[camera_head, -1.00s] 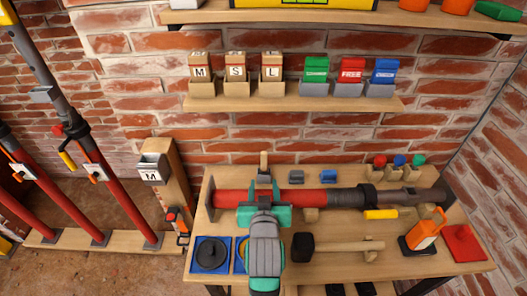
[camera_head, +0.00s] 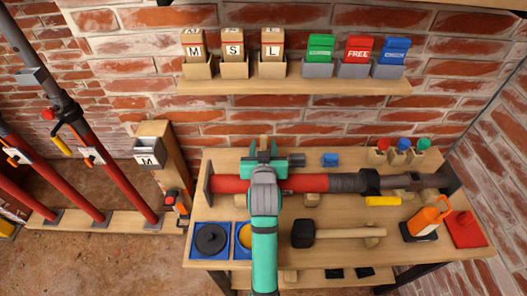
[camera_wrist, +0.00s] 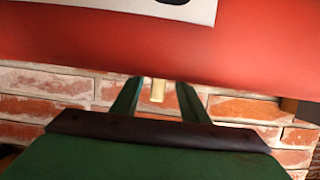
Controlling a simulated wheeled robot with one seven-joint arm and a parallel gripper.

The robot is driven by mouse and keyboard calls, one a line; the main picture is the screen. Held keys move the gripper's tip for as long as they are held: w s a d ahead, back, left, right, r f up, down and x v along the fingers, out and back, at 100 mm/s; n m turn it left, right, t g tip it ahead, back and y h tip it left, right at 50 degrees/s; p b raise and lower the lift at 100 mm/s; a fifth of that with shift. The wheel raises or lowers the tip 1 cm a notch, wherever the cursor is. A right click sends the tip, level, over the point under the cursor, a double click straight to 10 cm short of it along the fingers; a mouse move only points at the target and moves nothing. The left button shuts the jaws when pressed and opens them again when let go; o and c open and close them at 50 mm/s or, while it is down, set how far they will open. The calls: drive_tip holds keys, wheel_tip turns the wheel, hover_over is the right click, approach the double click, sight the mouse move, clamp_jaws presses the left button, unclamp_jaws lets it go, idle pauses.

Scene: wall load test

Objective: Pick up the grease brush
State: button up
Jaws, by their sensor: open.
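A small pale wooden handle (camera_head: 264,142) stands upright at the back of the workbench, behind the red tube; it may be the grease brush, but its lower part is hidden by my gripper. My gripper (camera_head: 262,152) is open above the red tube, with its fingers pointing towards the wall and the handle. In the wrist view, a pale piece (camera_wrist: 157,90), seemingly the same handle, shows between the two green fingers (camera_wrist: 160,84). I cannot tell whether they touch it.
The red and grey tube (camera_head: 300,183) lies across the workbench (camera_head: 400,248) beneath my gripper. A mallet (camera_head: 303,233), an orange bottle (camera_head: 428,217) and a blue tray (camera_head: 198,252) are in front of it. A shelf (camera_head: 300,88) with labelled boxes hangs above.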

drive_tip(key=shift+x, duration=1.4)
drive_tip(key=shift+r, duration=0.1)
drive_tip(key=shift+c, duration=0.6)
clamp_jaws()
wheel_tip(320, 180, up, 9)
drive_tip(key=shift+w+r, duration=0.1)
drive_tip(key=shift+r, duration=0.4)
